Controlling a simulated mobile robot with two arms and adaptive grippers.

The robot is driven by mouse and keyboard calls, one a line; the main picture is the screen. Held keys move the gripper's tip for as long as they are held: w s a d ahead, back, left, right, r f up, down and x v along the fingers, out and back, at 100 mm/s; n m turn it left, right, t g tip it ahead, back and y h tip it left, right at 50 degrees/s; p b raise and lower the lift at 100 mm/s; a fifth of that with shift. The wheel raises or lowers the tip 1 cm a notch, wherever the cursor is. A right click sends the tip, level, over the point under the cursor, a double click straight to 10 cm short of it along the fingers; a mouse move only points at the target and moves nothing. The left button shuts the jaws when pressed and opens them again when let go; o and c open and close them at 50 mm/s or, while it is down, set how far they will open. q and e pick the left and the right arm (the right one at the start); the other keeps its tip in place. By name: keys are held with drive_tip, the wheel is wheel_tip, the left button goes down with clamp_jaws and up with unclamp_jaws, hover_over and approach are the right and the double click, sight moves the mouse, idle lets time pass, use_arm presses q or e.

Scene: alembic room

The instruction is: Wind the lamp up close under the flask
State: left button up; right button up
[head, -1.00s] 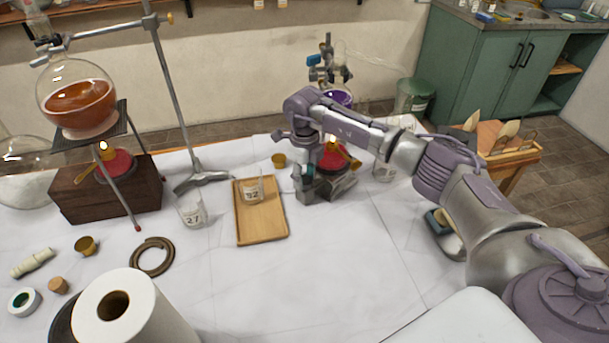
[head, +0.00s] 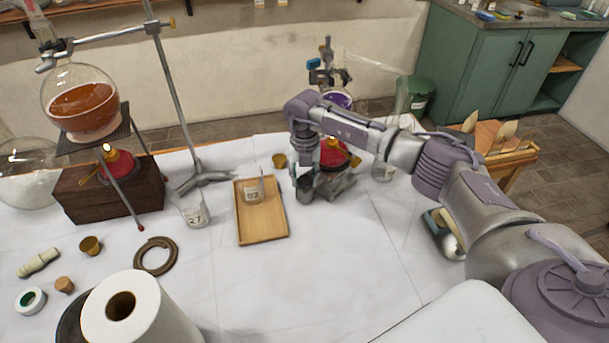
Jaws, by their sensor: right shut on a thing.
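A red lamp (head: 334,153) stands on a grey lab jack (head: 332,184) at the back middle of the table. A flask with purple liquid (head: 338,100) is clamped above it, with a small gap between, partly hidden by my right arm. My right gripper (head: 303,184) points down at the jack's left front side. It is shut on what seems to be the jack's knob, which the fingers hide. My left gripper is not in view.
A wooden tray with a beaker (head: 242,232) lies left of the jack. Another beaker (head: 194,212) and a second stand with an orange flask (head: 82,105) over a lit lamp (head: 120,163) are further left. A paper roll (head: 150,320) is in front. The table's front middle is clear.

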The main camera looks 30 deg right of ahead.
sight(304, 179)
drive_tip(key=shift+m, duration=0.6)
drive_tip(key=o, duration=1.1)
drive_tip(key=shift+o, duration=0.2)
wheel_tip(304, 179, up, 8)
drive_tip(key=shift+r, duration=0.1)
